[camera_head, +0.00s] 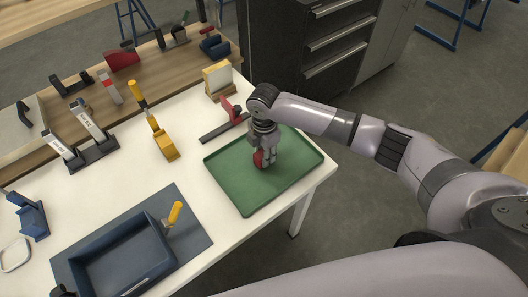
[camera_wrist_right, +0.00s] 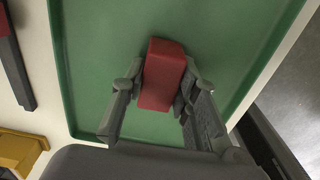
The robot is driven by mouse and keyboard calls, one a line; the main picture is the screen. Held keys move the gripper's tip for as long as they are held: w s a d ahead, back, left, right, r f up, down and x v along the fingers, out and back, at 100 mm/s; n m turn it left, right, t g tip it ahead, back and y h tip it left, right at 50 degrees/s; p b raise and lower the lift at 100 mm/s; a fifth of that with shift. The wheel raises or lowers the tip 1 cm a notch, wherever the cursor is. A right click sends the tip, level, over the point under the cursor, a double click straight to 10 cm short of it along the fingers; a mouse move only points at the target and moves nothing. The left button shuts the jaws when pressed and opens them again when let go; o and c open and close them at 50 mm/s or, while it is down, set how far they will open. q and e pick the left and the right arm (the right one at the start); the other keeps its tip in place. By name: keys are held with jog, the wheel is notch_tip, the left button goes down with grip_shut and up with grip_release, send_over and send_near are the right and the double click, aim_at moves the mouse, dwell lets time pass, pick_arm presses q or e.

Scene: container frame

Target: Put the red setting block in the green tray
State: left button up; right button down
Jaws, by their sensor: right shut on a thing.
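The red setting block (camera_wrist_right: 162,75) is a plain red block held between the two fingers of my right gripper (camera_wrist_right: 158,100) in the wrist view. The green tray (camera_head: 222,177) lies on the white table near its right corner, and its floor fills most of the wrist view (camera_wrist_right: 90,60). In the head view my right gripper (camera_head: 265,156) points down over the tray, inside its rim. The red block (camera_head: 259,158) shows partly there, with the fingers hiding the rest. I cannot tell whether the block touches the tray floor. My left gripper is not in view.
A red-and-dark tool (camera_head: 225,128) lies just beyond the tray's left corner. A yellow clamp (camera_head: 165,146) and a dark blue bin (camera_head: 120,262) on a grey mat are to the left. The table edge (camera_head: 318,178) is close on the tray's right.

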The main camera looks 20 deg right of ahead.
jog(key=c, duration=1.2)
grip_release()
jog(key=shift+f, duration=0.1)
jog(key=shift+c, duration=0.2)
notch_tip(320, 180, up, 12)
jog(key=b, duration=0.1)
